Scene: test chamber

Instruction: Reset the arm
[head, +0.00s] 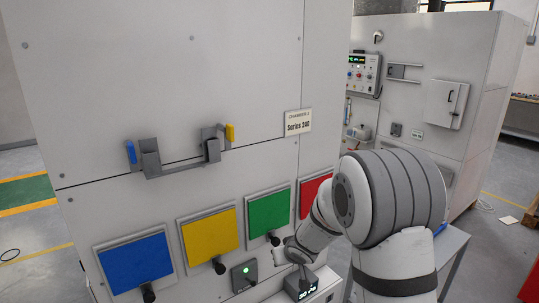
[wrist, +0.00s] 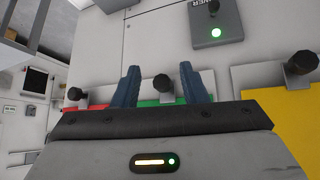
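My arm reaches from the right side of the head view toward the lower front of the chamber. My gripper shows in the wrist view (wrist: 168,88) with its two blue-grey fingers spread apart and nothing between them. In the head view the fingers are hidden or too small to make out. The gripper is near the chamber front, by a grey power box (head: 244,276) with a green light; this box also shows in the wrist view (wrist: 215,22). A black knob (wrist: 163,84) appears between the fingers in the picture; I cannot tell how far behind them it is.
The chamber front carries a blue panel (head: 136,262), a yellow panel (head: 210,237), a green panel (head: 270,212) and a red panel (head: 313,193). A grey handle (head: 182,169) sits above. A small display box (head: 301,285) stands below my arm. Open floor lies at right.

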